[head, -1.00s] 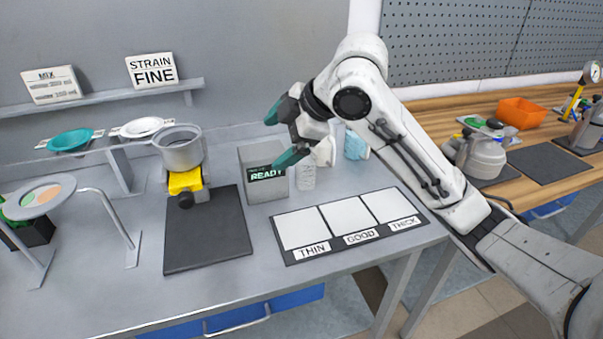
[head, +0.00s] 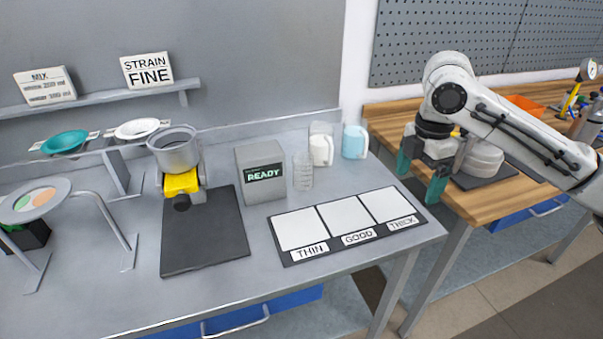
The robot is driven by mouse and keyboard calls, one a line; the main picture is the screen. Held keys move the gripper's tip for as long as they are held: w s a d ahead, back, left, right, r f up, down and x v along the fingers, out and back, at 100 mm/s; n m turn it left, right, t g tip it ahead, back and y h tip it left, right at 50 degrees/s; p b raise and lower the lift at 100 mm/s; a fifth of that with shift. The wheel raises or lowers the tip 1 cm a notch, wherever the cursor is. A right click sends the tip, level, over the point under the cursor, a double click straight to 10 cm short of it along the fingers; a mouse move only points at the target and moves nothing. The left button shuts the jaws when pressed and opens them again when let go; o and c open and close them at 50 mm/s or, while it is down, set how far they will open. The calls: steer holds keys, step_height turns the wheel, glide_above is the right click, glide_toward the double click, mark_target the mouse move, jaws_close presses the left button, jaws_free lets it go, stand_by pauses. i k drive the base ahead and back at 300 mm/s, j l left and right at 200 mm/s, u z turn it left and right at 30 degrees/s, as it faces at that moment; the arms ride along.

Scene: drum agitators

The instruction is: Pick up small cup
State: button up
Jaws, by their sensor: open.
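Several cup-like vessels stand at the back right of the grey bench; I cannot tell which one is the small cup. One is a white handled cup (head: 321,150). Beside it on the right is a light blue handled cup (head: 355,142). A clear ribbed cup (head: 303,172) stands to the left, next to the READY box. My gripper (head: 420,180) is open and empty, its teal fingers pointing down near the gap between the grey bench and the wooden bench. It is to the right of the cups and apart from them.
The READY box (head: 262,173) stands left of the cups. A THIN/GOOD/THICK board (head: 345,227) lies in front. A grey pot (head: 174,150) sits over a yellow block at left. The wooden bench (head: 470,203) holds a pale container (head: 484,160) behind my gripper.

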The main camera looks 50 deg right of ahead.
mark_target(303, 161)
steer(key=i, duration=1)
